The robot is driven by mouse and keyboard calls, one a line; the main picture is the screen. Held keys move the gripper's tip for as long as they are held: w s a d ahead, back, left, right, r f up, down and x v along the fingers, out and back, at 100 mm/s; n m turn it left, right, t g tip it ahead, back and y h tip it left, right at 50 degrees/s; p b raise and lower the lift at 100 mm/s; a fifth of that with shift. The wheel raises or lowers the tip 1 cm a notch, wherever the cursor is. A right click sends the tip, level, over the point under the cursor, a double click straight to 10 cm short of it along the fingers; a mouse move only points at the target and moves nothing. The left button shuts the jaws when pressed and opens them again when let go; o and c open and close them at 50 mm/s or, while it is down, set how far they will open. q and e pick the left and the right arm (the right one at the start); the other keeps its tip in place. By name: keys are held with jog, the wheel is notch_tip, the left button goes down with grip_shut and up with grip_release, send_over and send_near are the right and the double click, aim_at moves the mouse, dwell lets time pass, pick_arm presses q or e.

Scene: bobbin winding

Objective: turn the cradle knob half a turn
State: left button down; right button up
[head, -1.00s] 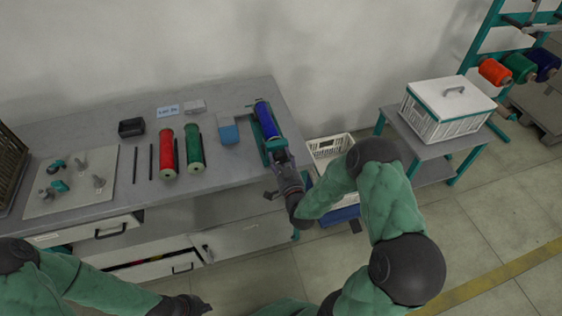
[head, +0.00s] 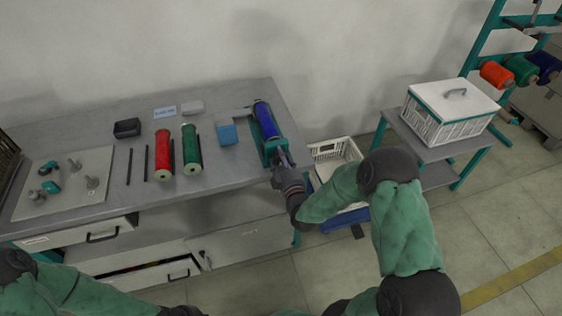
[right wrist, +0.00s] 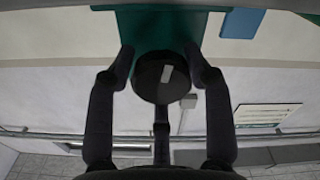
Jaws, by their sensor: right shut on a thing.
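The teal cradle (head: 272,147) stands at the right end of the workbench, with a blue bobbin (head: 266,119) lying in it. My right gripper (head: 284,160) is at the cradle's front end. In the right wrist view, the round black knob (right wrist: 158,88) sits between the fingertips of my right gripper (right wrist: 164,66), which is shut on it. A pale mark on the knob's face is tilted slightly from upright. In the head view the hand hides the knob. My left gripper (head: 182,311) shows only in part at the bottom edge; its fingers cannot be made out.
The grey workbench (head: 222,171) holds a red bobbin (head: 163,155), a green bobbin (head: 191,150), a blue box (head: 227,132) and a dark tray (head: 127,128). A white crate (head: 335,152) stands low beside the bench. A side table (head: 432,148) with a lidded basket is further right.

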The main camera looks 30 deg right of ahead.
jog(key=shift+a+f+n+b, duration=0.1)
jog(key=shift+f+n+b, duration=0.2)
jog(key=shift+n, duration=0.8)
jog(key=shift+s, duration=0.1)
jog(key=o, duration=0.9)
jog(key=shift+o, duration=1.2)
jog(key=shift+r, duration=0.1)
jog(key=v, duration=1.2)
